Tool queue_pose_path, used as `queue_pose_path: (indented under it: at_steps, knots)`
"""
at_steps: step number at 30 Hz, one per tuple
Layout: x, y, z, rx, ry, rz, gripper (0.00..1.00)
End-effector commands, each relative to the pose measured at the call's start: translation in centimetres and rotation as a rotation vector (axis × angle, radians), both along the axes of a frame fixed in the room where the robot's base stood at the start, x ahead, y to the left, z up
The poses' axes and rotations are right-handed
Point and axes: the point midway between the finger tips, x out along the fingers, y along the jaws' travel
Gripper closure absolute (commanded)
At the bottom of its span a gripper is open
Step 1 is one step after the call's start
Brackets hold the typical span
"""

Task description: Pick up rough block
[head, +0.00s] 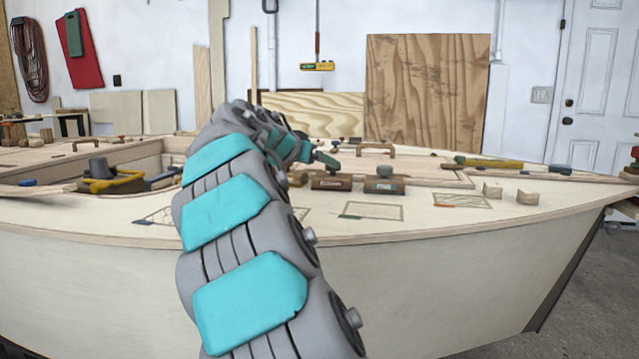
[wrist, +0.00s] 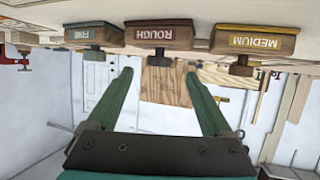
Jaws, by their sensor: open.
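The rough block (wrist: 158,37) is a wooden block with a brown label reading ROUGH and a dark knob. It shows upside down in the wrist view, between the fine block (wrist: 92,34) and the medium block (wrist: 254,42). In the head view the rough block (head: 331,182) sits on the pale deck, just right of my arm. My gripper (wrist: 158,76) is open and empty, its two green fingers apart, with the rough block ahead between their lines. In the head view my gripper (head: 322,159) is small and partly hidden, just above and behind the block.
The fine block (head: 384,186) stands close to the right of the rough block. A wooden handle (head: 376,148) lies behind, and a yellow tool (head: 488,163) and two small wood blocks (head: 527,197) lie to the right. The front deck has free room between drawn outlines.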

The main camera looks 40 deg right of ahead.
Motion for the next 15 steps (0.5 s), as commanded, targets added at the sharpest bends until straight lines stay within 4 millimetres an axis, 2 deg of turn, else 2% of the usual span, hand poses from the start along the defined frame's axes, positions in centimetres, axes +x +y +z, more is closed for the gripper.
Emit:
queue_pose_path:
  at_steps: [6, 15]
  knots:
    - [0.1, -2.1, -0.8, 0.009, -0.004, -0.019, 0.16]
    - [1.3, -4.0, -1.4, 0.007, -0.003, -0.016, 0.16]
